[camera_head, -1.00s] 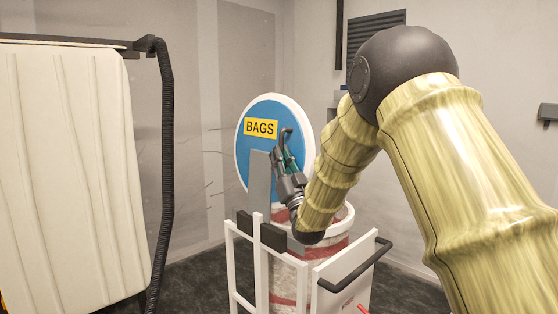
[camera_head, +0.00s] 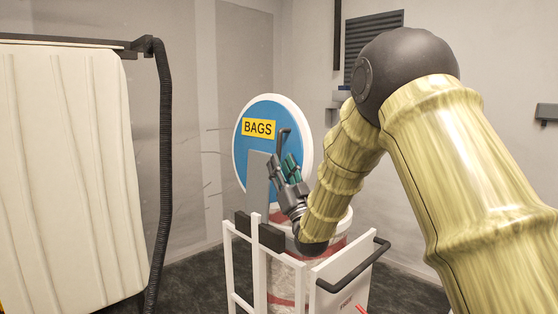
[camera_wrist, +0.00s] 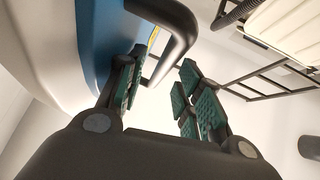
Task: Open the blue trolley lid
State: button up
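The blue round lid (camera_head: 246,157) with a white rim and a yellow BAGS label stands upright, raised at the back of the white trolley (camera_head: 229,262). Its dark bar handle (camera_head: 286,137) sticks out from its face. My gripper (camera_head: 283,162) is in front of the lid, just below the handle. In the wrist view the green-padded fingers (camera_wrist: 160,82) are spread apart with nothing held between them. The handle (camera_wrist: 184,30) shows just beyond the fingertips, and the blue lid face (camera_wrist: 98,40) is at the left. Whether a finger touches the handle I cannot tell.
A red-and-white bag or drum (camera_head: 287,277) sits inside the trolley frame, partly hidden by my arm. The trolley has a black push handle (camera_head: 355,270). A pale panel (camera_head: 70,170) with a black hose (camera_head: 166,150) stands at the left. Grey walls are behind.

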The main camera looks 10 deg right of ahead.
jog(key=v, duration=0.9)
jog(key=shift+s+f, duration=0.1)
